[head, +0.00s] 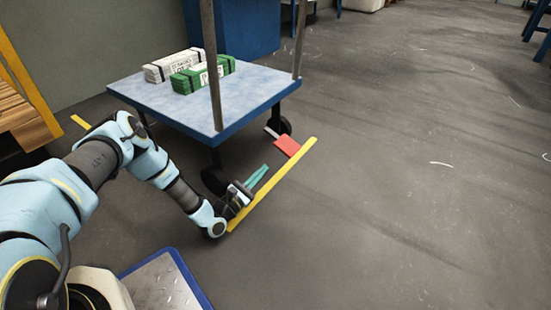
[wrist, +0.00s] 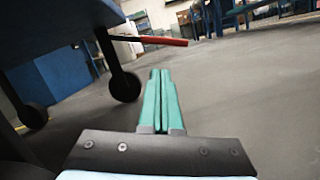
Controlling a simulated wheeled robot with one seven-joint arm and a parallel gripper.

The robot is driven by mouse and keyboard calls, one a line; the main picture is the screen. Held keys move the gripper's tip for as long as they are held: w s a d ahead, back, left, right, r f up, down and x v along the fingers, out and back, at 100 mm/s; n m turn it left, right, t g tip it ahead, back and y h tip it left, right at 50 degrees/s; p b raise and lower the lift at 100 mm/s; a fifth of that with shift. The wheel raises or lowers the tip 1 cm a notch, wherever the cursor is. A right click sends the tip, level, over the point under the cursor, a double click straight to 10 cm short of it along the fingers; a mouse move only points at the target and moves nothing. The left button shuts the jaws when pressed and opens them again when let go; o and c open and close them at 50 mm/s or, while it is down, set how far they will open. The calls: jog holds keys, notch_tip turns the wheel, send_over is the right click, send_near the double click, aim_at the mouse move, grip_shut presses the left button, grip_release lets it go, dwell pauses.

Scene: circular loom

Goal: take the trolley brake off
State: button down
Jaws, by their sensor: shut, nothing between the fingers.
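The trolley (head: 235,107) has a blue deck on dark legs with black wheels. Its brake pedal is a red plate (head: 287,146) on a pale arm by the far right wheel (head: 286,125). In the wrist view the red pedal (wrist: 163,41) sticks out to the right, roughly level, above and beyond my fingertips. My gripper (head: 264,169) is low beside the trolley's near right corner, its teal fingers pointing toward the pedal. In the wrist view the fingers (wrist: 160,72) lie together with nothing between them. They are apart from the pedal.
White (head: 170,66) and green (head: 203,74) bundles lie on the deck. Upright posts (head: 212,70) rise from its right side. A yellow floor strip (head: 285,170) runs beside the trolley. A wooden pallet stack (head: 25,118) stands at left. The floor to the right is clear.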

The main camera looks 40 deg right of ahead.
aim_at(284, 148)
jog(key=b+x, duration=0.4)
jog(key=x, duration=0.5)
jog(key=shift+d+b, duration=0.3)
jog(key=shift+b, duration=0.1)
jog(key=shift+w+r, duration=0.1)
jog(key=r+n+p, duration=0.1)
jog(key=p, duration=0.1)
jog(key=r+n+t+p, duration=0.1)
jog(key=p, duration=0.1)
jog(key=s+r+n+p, duration=0.1)
jog(key=n+p, duration=0.1)
jog(key=shift+s+d+t, duration=0.1)
jog(key=shift+t, duration=0.3)
jog(key=shift+s+d+r+n+t+p, duration=0.1)
jog(key=shift+r+n+t+p, duration=0.1)
jog(key=shift+n+p, duration=0.3)
jog(key=shift+s+r+n+t+p, duration=0.1)
jog(key=shift+s+n+t+p, duration=0.1)
jog(key=shift+n+p, duration=0.3)
jog(key=shift+f, duration=0.15)
